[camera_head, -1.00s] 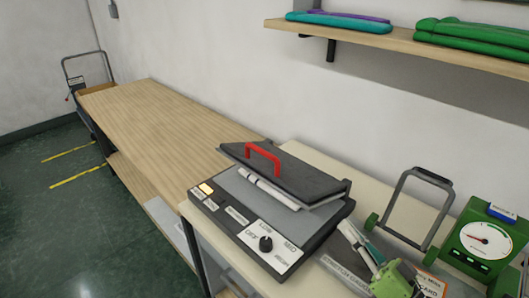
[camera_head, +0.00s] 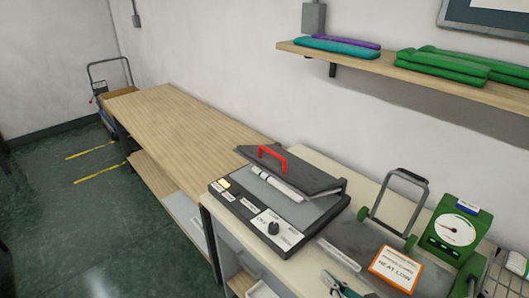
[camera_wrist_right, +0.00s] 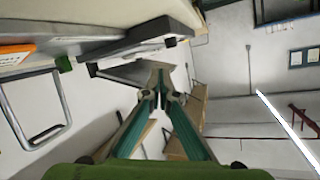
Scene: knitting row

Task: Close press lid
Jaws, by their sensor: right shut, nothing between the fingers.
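The press (camera_head: 222,203) is a flat dark machine with a control dial on its front, standing on the pale table. Its dark lid (camera_head: 318,181) is partly raised and tilted, with a gap at the front above the grey plate. A red handle (camera_head: 272,152) is on the lid. A pale rod-like thing lies across the plate under the lid's edge. My right gripper (camera_head: 328,276) has teal fingers and is low in front of the press, apart from it. It is shut and empty, as its fingertips (camera_wrist_right: 160,94) meet in the right wrist view. My left gripper is not in view.
An orange-edged card (camera_head: 397,267) lies right of the press. A grey metal frame (camera_head: 399,205) and a green dial scale (camera_head: 451,230) stand behind it. A shelf (camera_head: 400,73) with folded textiles hangs above. The long wooden table (camera_head: 180,120) at left is clear.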

